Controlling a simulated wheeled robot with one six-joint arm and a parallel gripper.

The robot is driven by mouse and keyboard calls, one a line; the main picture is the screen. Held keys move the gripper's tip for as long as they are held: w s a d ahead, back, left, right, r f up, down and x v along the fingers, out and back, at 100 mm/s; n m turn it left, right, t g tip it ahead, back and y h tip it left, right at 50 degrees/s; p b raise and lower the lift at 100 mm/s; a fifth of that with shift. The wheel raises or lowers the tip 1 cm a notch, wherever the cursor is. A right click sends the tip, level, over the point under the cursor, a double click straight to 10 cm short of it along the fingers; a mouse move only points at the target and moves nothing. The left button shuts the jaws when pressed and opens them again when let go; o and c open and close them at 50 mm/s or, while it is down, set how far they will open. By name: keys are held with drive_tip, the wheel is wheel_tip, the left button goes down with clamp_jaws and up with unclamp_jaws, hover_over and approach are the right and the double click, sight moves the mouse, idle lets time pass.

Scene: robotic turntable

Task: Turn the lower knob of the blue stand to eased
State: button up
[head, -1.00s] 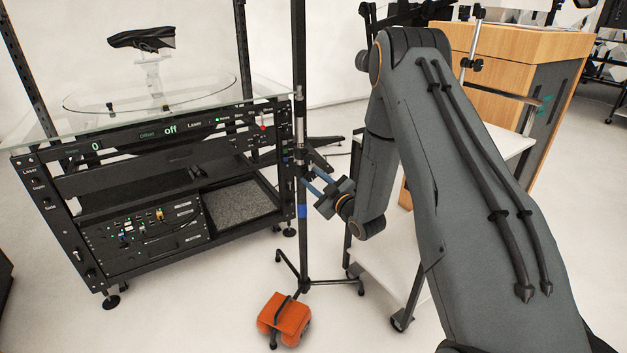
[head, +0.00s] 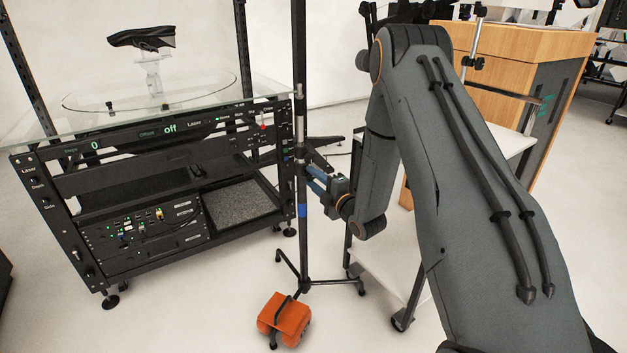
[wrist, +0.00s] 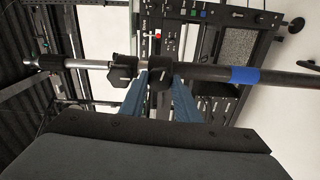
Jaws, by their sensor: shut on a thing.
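The blue stand is a dark upright pole with a band of blue tape; it shows in the head view (head: 302,240) and runs sideways across the wrist view (wrist: 215,73). Two black knobs sit side by side on it in the wrist view. The lower knob (wrist: 160,76) is the one nearer the blue tape, and the upper knob (wrist: 121,76) is left of it. My gripper (wrist: 160,88) has its blue fingers shut on the lower knob, one on each side. In the head view my gripper (head: 315,174) meets the pole just above the tape. The knob's marking is too small to read.
A black turntable rack (head: 150,150) with a glass top stands left of the pole. An orange weight bag (head: 285,318) lies on the stand's foot. A white cart (head: 385,270) and a wooden cabinet (head: 530,50) stand right and behind.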

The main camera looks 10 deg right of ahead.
drive_tip(key=shift+n, duration=1.6)
drive_tip(key=o, duration=1)
drive_tip(key=shift+o, duration=0.2)
drive_tip(key=v, duration=0.7)
drive_tip(key=shift+s+d, duration=0.15)
drive_tip(key=shift+s, duration=0.25)
